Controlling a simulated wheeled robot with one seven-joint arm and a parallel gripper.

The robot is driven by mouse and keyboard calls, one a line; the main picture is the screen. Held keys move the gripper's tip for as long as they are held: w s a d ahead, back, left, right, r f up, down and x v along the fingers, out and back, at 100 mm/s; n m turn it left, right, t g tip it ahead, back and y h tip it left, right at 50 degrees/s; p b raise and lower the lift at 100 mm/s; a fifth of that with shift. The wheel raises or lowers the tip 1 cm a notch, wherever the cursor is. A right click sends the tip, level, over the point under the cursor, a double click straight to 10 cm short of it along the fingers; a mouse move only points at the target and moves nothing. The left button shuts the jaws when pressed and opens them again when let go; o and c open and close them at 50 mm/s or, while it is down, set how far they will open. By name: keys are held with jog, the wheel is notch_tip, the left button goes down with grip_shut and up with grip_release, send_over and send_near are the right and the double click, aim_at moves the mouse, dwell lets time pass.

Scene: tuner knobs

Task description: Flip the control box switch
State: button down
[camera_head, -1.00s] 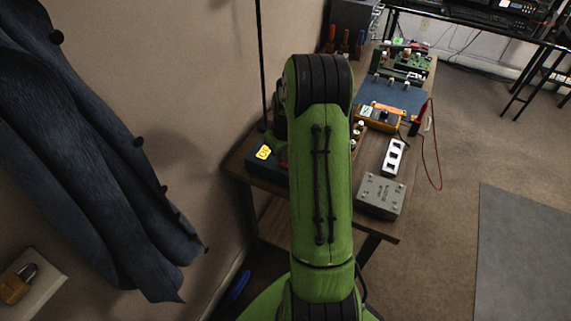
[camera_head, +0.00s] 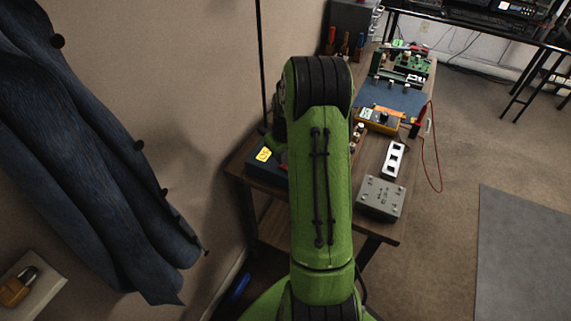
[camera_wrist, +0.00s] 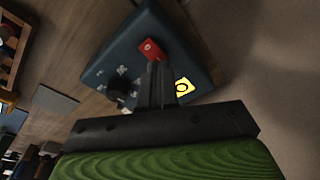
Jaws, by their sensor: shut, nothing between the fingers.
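The control box (camera_wrist: 125,45) is a dark blue-green box lying on the wooden table. In the wrist view it carries a red switch (camera_wrist: 152,49), a black knob (camera_wrist: 119,87) and a yellow label (camera_wrist: 184,87). My gripper (camera_wrist: 156,66) is shut and empty, its fingers over the box face, with the tips at the near edge of the red switch. I cannot tell whether they touch it. In the head view the box (camera_head: 257,166) shows at the left of the table, partly hidden by my green arm, and the gripper tips are hidden.
Right of my arm on the table (camera_head: 368,152) are a grey metal box (camera_head: 380,198), a white power strip (camera_head: 394,159) and an orange meter (camera_head: 378,121) with a red lead. A wall stands close on the left, with a blue coat (camera_head: 95,150) hanging there.

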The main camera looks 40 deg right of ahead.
notch_tip(320, 180, up, 6)
jog(key=p, duration=0.3)
jog(key=shift+f, duration=0.15)
dwell(0.3)
jog(key=s+a+r+n+t, duration=0.1)
jog(key=s+a+r, duration=0.2)
jog(key=a+r, duration=0.5)
jog(key=s+a+r+t, duration=0.1)
jog(key=s+a+r, duration=0.1)
jog(key=a+r, duration=0.65)
jog(key=s+a+r+t, duration=0.1)
jog(key=s+a, duration=0.4)
jog(key=s, duration=0.2)
jog(key=s+a+r+n+t, duration=0.1)
jog(key=s+a, duration=0.3)
jog(key=s, duration=0.3)
jog(key=shift+s+a+r, duration=0.3)
jog(key=shift+s+a, duration=0.05)
jog(key=shift+s, duration=0.05)
